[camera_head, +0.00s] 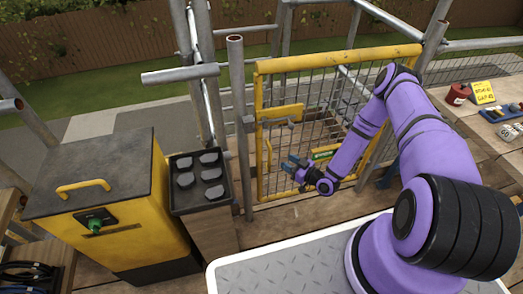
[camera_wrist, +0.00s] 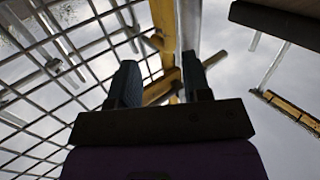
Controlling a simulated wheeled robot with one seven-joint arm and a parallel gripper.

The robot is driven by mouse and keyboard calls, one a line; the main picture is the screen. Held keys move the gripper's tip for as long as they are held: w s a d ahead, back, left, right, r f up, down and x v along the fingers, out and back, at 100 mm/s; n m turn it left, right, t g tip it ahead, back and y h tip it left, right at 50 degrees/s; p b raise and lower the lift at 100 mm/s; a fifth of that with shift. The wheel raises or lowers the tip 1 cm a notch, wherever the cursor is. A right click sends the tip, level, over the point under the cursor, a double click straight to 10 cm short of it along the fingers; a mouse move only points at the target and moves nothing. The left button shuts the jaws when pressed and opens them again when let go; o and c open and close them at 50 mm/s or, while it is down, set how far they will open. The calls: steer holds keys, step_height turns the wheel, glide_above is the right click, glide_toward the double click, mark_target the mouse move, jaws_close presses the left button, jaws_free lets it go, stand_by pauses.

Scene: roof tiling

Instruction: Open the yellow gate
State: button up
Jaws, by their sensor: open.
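The yellow gate (camera_head: 340,58) stands upright between grey scaffold posts, with a yellow frame and dark wire mesh. Its left upright is close beside a grey post, and it looks closed. A yellow latch plate (camera_head: 283,114) is on the upper left of the gate, with a small yellow handle (camera_head: 268,155) below it. My gripper (camera_head: 291,164) is open and empty in front of the lower left part of the gate. In the wrist view my open fingers (camera_wrist: 160,80) point up toward a yellow gate bar (camera_wrist: 164,25), with mesh at left. I cannot tell whether they touch it.
A yellow box (camera_head: 150,250) with a dark lid and a black tray (camera_head: 200,205) of grey pieces stand at left. A wooden table (camera_head: 455,110) with small items is at right. Plank flooring (camera_head: 280,218) lies before the gate. Scaffold tubes surround it.

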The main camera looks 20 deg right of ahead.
steer(key=a+f, duration=0.1)
glide_above(266, 153)
steer(key=s+a, duration=0.1)
steer(key=s, duration=0.4)
steer(key=shift+w+a+t, duration=0.1)
steer(key=shift+w+t, duration=0.1)
steer(key=shift+t, duration=0.2)
jaws_close()
